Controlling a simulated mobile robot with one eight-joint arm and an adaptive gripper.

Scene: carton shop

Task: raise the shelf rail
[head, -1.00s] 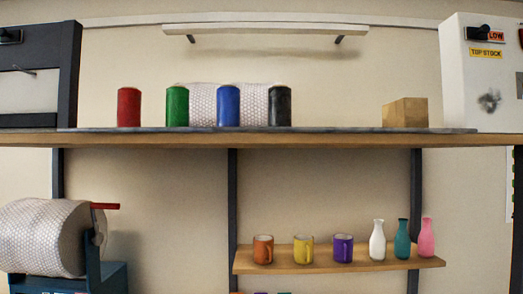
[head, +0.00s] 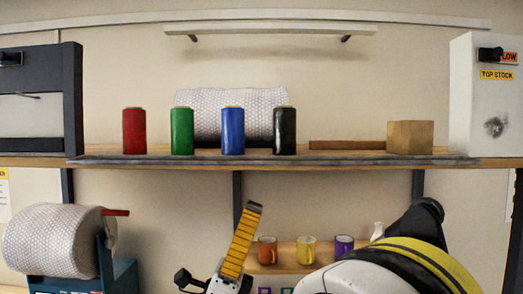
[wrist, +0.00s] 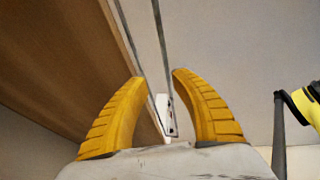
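A grey strip (head: 270,159), which looks like the shelf rail, lies low along the front edge of the upper wooden shelf (head: 40,161). My gripper (wrist: 155,75) is open and empty, its two yellow fingers pointing up. In the head view one yellow finger (head: 240,240) shows below the shelf, with its tip under the front edge. In the wrist view the shelf's wooden underside (wrist: 60,60) fills the left. A thin pale strip with dark edges runs between the fingers; I cannot tell if it is the rail. No contact is visible.
Red (head: 134,131), green (head: 182,131), blue (head: 232,131) and black (head: 284,131) spools stand behind the strip, near a wooden block (head: 410,137). Mugs (head: 306,249) stand on a lower shelf. A wrap roll (head: 52,241) is at left, a white box (head: 485,95) at right.

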